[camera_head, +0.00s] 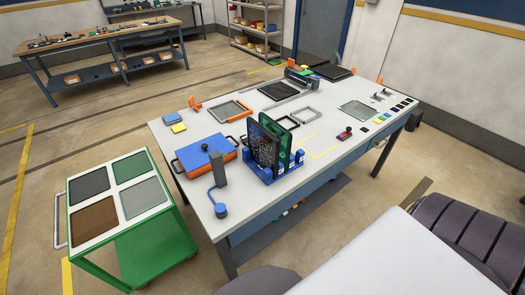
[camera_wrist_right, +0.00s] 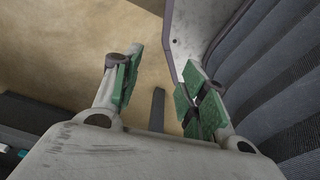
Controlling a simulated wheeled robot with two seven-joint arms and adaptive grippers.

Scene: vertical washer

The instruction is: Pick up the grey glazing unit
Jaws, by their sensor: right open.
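A green cart (camera_head: 122,150) at the left in the head view carries several flat panels on its white top. A dark grey panel (camera_head: 88,185) lies at the back left and a green one (camera_head: 131,166) at the back right. A brown panel (camera_head: 96,219) lies at the front left and a light grey-green one (camera_head: 142,198) at the front right. I cannot tell for sure which grey panel is the glazing unit. My right gripper (camera_wrist_right: 160,85), with green pads, is open and empty above the floor in the right wrist view. My left gripper is not in view.
A white worktable (camera_head: 240,203) holds a blue-orange case (camera_head: 205,153), a blue rack (camera_head: 285,168) with upright boards, a post with a blue base (camera_head: 221,210), frames and a glass pane (camera_head: 357,111). A workbench (camera_head: 98,45) and shelves (camera_head: 256,28) stand behind.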

